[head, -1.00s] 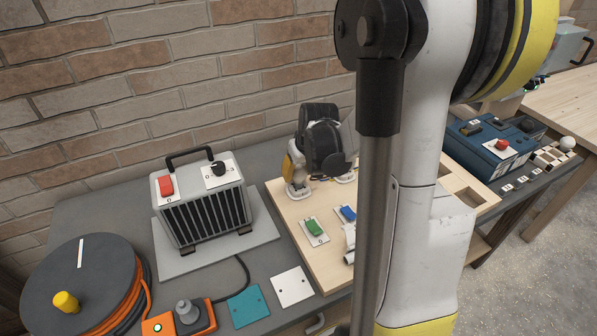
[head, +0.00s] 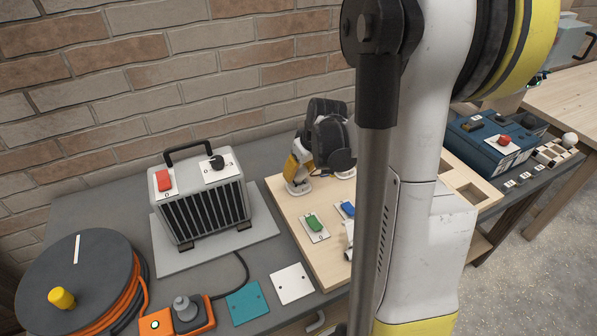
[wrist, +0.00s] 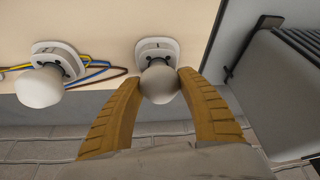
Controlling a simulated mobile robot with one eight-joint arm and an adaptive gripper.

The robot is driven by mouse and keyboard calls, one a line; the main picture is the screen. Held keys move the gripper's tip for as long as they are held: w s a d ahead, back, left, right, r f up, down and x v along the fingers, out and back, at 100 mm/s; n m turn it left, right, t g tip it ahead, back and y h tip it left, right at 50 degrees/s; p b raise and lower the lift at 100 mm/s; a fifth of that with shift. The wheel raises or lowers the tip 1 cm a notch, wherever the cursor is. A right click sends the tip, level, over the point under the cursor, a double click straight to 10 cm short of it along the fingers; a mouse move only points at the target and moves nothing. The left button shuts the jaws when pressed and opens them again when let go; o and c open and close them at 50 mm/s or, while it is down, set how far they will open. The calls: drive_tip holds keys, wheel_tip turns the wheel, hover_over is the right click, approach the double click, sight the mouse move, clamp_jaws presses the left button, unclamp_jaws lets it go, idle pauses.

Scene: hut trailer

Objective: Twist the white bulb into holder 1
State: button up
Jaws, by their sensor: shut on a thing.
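The white bulb (wrist: 160,84) shows in the wrist view between the two yellow-brown fingers of my gripper (wrist: 159,76), which is shut on it. Its far end meets a white round holder (wrist: 157,47) on the pale board; the mark on the holder is too small to read surely. I cannot tell how deep the bulb sits. In the head view my gripper (head: 297,176) is low over the holder base (head: 298,188), and the bulb is hidden there. Another white bulb (wrist: 39,86) stands in a second holder (wrist: 61,58) to the left in the wrist view.
Coloured wires (wrist: 98,70) run beside the second holder. The wooden board (head: 289,208) carries a green switch (head: 315,224) and a blue switch (head: 347,209). A grey heater (head: 205,205) stands close left of the board. A cable reel (head: 80,280) is at front left.

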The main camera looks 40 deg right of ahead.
drive_tip(key=shift+n, duration=0.6)
drive_tip(key=shift+y, duration=0.3)
drive_tip(key=n+y, duration=0.1)
drive_tip(key=n, duration=0.2)
drive_tip(key=o, duration=0.9)
drive_tip(key=shift+o, duration=0.2)
drive_tip(key=v, duration=1.2)
drive_tip(key=shift+w, duration=0.2)
drive_tip(key=shift+r, duration=0.1)
